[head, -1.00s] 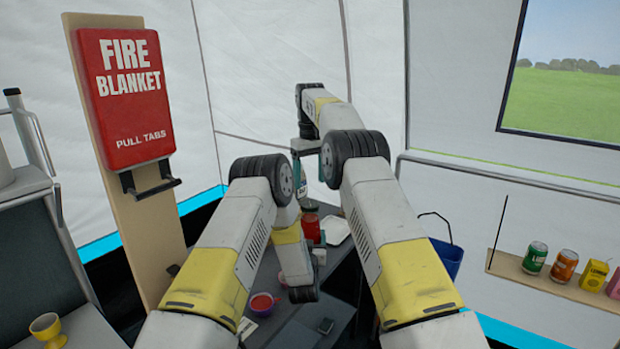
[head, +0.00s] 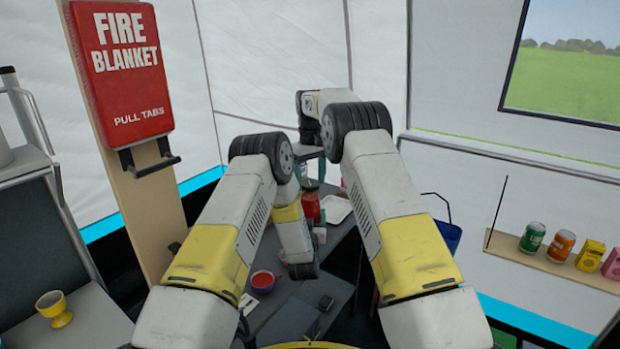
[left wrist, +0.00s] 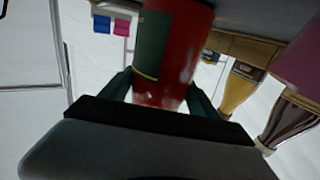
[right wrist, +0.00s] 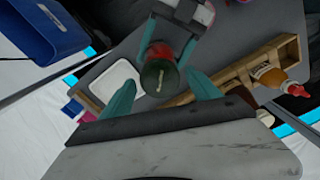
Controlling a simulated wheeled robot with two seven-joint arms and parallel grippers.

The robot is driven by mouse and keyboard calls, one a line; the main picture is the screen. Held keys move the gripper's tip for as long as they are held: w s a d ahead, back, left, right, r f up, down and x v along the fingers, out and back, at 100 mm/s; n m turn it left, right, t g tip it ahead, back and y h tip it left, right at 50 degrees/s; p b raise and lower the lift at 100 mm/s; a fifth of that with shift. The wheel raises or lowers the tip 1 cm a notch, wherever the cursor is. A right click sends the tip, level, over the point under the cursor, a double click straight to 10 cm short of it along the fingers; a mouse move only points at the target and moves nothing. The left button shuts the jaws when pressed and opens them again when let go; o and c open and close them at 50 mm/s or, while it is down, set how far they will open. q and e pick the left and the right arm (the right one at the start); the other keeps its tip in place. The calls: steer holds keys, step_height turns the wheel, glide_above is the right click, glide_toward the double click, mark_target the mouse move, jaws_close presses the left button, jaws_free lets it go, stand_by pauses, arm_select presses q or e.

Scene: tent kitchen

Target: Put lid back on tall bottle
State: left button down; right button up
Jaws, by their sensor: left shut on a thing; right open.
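The tall bottle (head: 311,209) is red with a dark green label, which shows in the left wrist view (left wrist: 176,62). My left gripper (left wrist: 165,92) is shut around its body. The dark round lid (right wrist: 160,76) shows over the red bottle top in the right wrist view; I cannot tell how firmly it sits. My right gripper (right wrist: 160,92) is open, its teal fingers on either side of the lid and apart from it. In the head view, the right gripper (head: 309,153) is above the bottle. My arms partly hide the table.
A white tray (right wrist: 113,80) is beside the bottle. A wooden rack (right wrist: 287,49) holds sauce bottles (right wrist: 268,75). A bowl with red contents (head: 262,281) is nearer on the table. A blue bucket (head: 447,235) is at the right.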

steer(key=c, duration=1.5)
steer(key=o, duration=1.7)
steer(key=shift+c, duration=0.2)
step_height(320, 180, up, 8)
steer(key=shift+f, duration=0.25)
arm_select(q)
steer(key=shift+c, duration=0.6)
jaws_free()
